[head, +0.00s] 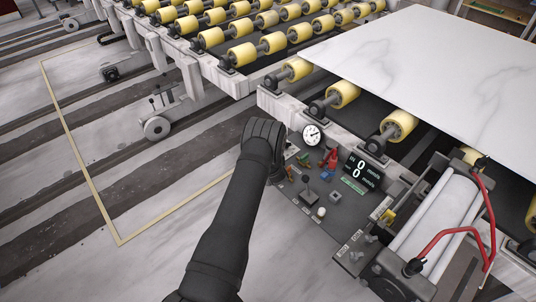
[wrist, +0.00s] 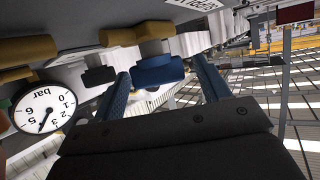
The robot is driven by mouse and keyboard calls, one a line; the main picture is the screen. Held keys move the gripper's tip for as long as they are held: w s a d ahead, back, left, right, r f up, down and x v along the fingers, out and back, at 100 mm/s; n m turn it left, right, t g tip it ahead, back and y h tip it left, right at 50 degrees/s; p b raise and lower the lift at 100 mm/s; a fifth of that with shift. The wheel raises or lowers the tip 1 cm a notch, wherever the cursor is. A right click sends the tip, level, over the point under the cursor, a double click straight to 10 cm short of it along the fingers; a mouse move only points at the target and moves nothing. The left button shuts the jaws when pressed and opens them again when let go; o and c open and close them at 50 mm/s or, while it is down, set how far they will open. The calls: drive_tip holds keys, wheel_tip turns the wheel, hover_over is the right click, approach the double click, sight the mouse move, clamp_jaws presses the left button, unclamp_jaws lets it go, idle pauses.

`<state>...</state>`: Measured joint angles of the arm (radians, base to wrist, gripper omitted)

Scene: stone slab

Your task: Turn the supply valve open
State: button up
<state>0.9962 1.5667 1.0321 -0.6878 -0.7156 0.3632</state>
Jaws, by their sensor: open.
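My gripper is at the front left of the dark control panel (head: 322,217) in the head view, where my own wrist hides its fingers. In the wrist view the gripper (wrist: 161,68) is open, with its two blue textured fingers apart. A blue handle-like part (wrist: 158,72) shows between and beyond them; contact cannot be told. A red lever-like handle (head: 329,159) stands on the panel beside the pressure gauge (head: 313,134), right of my wrist. No readable label marks the supply valve, so I cannot tell which handle it is. The gauge also shows in the wrist view (wrist: 42,108).
A white cylinder (head: 436,222) with red hoses stands at right. A stone slab (head: 430,65) rests on yellow rollers behind.

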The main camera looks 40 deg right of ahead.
drive_tip(key=shift+c, duration=0.4)
drive_tip(key=c, duration=0.9)
drive_tip(key=shift+m+g+h, duration=0.3)
drive_tip(key=shift+m+h, duration=0.2)
drive_tip(key=m+g+h, duration=0.4)
drive_tip(key=m, duration=0.1)
drive_tip(key=shift+w, duration=0.1)
drive_tip(key=m+g+h, duration=0.1)
drive_tip(key=m+g, duration=0.2)
drive_tip(key=g, duration=0.1)
drive_tip(key=shift+r+m+h, duration=0.1)
drive_tip(key=shift+m+h, duration=0.3)
drive_tip(key=shift+m+g, duration=0.9)
drive_tip(key=shift+g, duration=0.4)
drive_tip(key=shift+d+m+g, duration=0.1)
drive_tip(key=shift+m+g, duration=0.2)
drive_tip(key=o, duration=1)
